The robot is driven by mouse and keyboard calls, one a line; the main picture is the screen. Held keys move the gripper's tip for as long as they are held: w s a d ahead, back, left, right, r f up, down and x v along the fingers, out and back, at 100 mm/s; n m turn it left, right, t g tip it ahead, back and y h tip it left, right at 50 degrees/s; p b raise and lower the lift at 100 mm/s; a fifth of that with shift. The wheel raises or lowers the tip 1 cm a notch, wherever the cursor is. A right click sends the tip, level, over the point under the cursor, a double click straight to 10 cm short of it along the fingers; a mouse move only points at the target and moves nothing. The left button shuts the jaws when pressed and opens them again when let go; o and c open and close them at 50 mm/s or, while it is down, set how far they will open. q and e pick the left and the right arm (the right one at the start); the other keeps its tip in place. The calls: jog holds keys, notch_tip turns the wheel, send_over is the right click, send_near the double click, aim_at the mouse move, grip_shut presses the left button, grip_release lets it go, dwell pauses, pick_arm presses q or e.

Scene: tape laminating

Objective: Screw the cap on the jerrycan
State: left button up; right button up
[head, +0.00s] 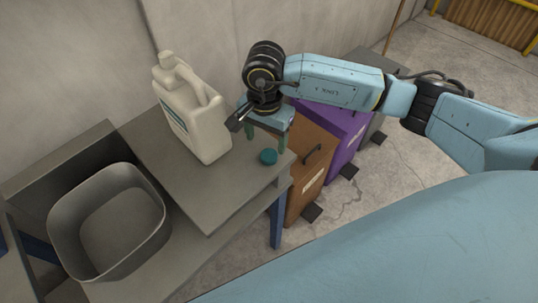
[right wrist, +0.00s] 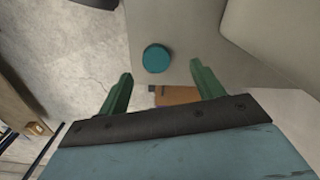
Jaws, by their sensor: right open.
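The white jerrycan (head: 197,115) stands upright on the grey table, with its neck at the upper left and a handle on top. Part of its side (right wrist: 285,30) shows at the right of the right wrist view. The teal cap (head: 268,157) lies on the table near its right edge, apart from the jerrycan. In the right wrist view the cap (right wrist: 156,59) is beyond the fingertips, between their lines. My right gripper (head: 267,142) is open and empty, with its green fingers pointing down just above and behind the cap. My left gripper is not in view.
The grey table (head: 215,190) has free room in front of the jerrycan. A grey bin (head: 62,215) stands at the left on a lower surface. Brown (head: 300,190) and purple (head: 338,125) bins stand on the floor at the right. A wall is behind the jerrycan.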

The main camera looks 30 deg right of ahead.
aim_at(269, 155)
jog(key=f, duration=0.4)
jog(key=shift+s+d+f, duration=0.1)
jog(key=shift+s+d, duration=0.15)
jog(key=shift+d, duration=0.05)
jog(key=shift+f, duration=0.5)
jog(key=shift+c, duration=0.4)
jog(key=c, duration=1)
